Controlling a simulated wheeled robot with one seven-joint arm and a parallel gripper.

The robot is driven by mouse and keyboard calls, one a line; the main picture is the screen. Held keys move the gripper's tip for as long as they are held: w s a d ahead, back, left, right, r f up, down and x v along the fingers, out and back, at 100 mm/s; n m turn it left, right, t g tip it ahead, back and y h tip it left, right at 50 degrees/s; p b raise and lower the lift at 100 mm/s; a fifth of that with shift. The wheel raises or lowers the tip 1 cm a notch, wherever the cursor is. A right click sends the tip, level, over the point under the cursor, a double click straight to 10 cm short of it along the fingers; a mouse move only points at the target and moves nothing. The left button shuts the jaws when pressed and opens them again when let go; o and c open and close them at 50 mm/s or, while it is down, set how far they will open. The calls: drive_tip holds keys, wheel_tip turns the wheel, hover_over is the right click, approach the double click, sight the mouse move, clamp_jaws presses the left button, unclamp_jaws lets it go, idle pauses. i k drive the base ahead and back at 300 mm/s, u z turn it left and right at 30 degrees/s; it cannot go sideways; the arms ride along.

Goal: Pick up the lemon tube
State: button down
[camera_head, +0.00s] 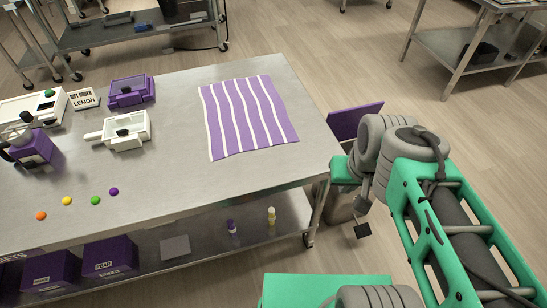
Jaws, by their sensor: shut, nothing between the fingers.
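A small pale yellow tube (271,216) stands upright on the lower shelf of the steel table, near its right end. Its label is too small to read; its colour fits lemon. A small purple and white tube (232,227) stands to its left. My gripper (362,231) shows only as a small dark tip below my arm, off the table's right end. It is shut and empty, to the right of the yellow tube and apart from it. Much of it is hidden by my arm.
The steel table (180,185) carries a striped purple cloth (246,115), white and purple devices and several coloured balls. Its right legs and top edge lie between my arm and the shelf (205,268). Purple boxes (108,257) and a grey square (175,247) occupy the shelf's left.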

sight(271, 218)
drive_tip(key=u, duration=4.05)
drive_tip(key=k, duration=1.3)
drive_tip(key=z, duration=0.1)
